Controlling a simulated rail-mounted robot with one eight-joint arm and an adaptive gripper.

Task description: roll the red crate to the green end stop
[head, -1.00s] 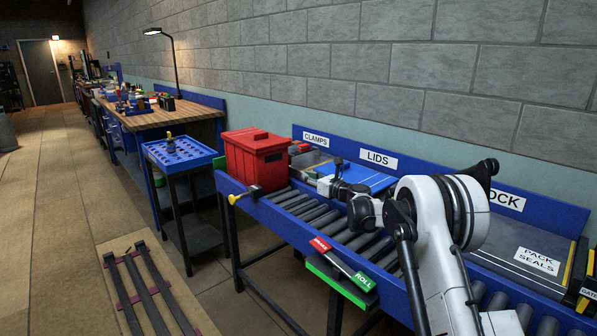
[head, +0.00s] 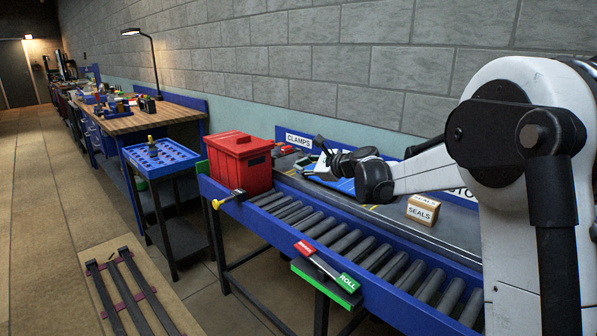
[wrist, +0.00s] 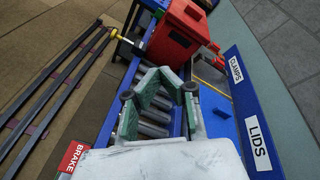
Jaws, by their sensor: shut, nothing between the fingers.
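The red crate (head: 246,170), lidded and upright, sits on the rollers at the far left end of the conveyor. It also shows at the top of the wrist view (wrist: 172,42). The green end stop (head: 203,167) shows as a small green piece at the crate's left side. I cannot tell whether they touch. My gripper (head: 322,162) is to the right of the crate, apart from it. In the wrist view its green-padded fingers (wrist: 165,82) are over the rollers. It is shut and holds nothing.
The conveyor rollers (head: 345,232) right of the crate are bare. A yellow-knobbed rod (head: 228,199) is at the front rail near the crate. A red BRAKE and green ROLL plate (head: 326,266) is in front. A SEALS box (head: 423,209) stands on the back shelf.

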